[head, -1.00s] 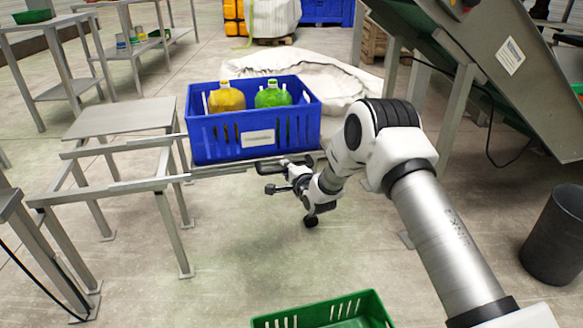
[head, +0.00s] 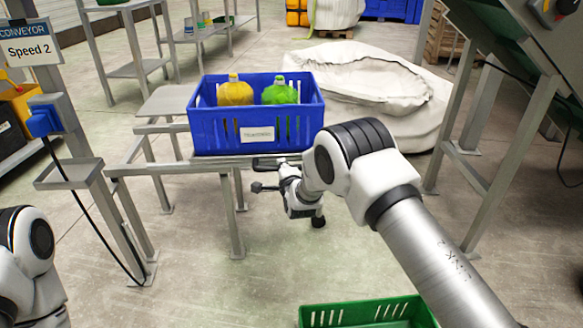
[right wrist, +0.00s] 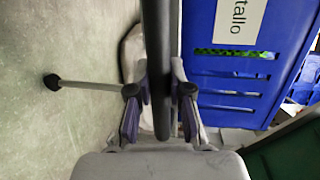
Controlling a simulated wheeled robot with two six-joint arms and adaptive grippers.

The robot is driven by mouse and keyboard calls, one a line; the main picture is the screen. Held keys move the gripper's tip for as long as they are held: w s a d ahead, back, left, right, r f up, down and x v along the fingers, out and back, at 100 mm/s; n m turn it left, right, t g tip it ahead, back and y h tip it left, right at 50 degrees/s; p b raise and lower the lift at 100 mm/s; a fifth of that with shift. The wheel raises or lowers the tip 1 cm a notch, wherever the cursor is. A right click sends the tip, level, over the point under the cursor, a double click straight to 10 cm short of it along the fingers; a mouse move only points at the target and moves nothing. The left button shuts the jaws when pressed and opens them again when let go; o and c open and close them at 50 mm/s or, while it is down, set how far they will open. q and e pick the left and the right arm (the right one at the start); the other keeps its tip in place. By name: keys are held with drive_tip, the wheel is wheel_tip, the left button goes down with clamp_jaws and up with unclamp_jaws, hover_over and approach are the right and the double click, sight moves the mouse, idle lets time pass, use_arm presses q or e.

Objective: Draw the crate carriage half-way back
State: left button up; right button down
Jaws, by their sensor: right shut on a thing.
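The blue crate (head: 222,134) sits upright on the carriage (head: 215,166), on a grey metal rail stand (head: 135,168). Most of the carriage is hidden under the crate. A yellow jug (head: 235,92) and a green jug (head: 281,92) stand in the crate. My right gripper (head: 273,176) is at the front right of the crate, low beside the carriage. In the right wrist view, its fingers (right wrist: 161,92) are shut around a dark bar handle (right wrist: 157,35), with the crate just to the right. My left arm shows at the lower left, but its gripper is out of view.
Bare rail shows left of the crate. A large white sack (head: 425,125) lies behind right, near a sloped grey conveyor (head: 530,60). A green crate (head: 365,314) is at the bottom. A post with a blue plug box (head: 42,122) and cable stands at left.

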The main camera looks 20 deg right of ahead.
drive_tip(key=shift+a, duration=0.1)
drive_tip(key=c, duration=1.1)
unclamp_jaws()
drive_tip(key=shift+o, duration=0.2)
drive_tip(key=v, duration=1.2)
drive_tip(key=shift+f, duration=0.1)
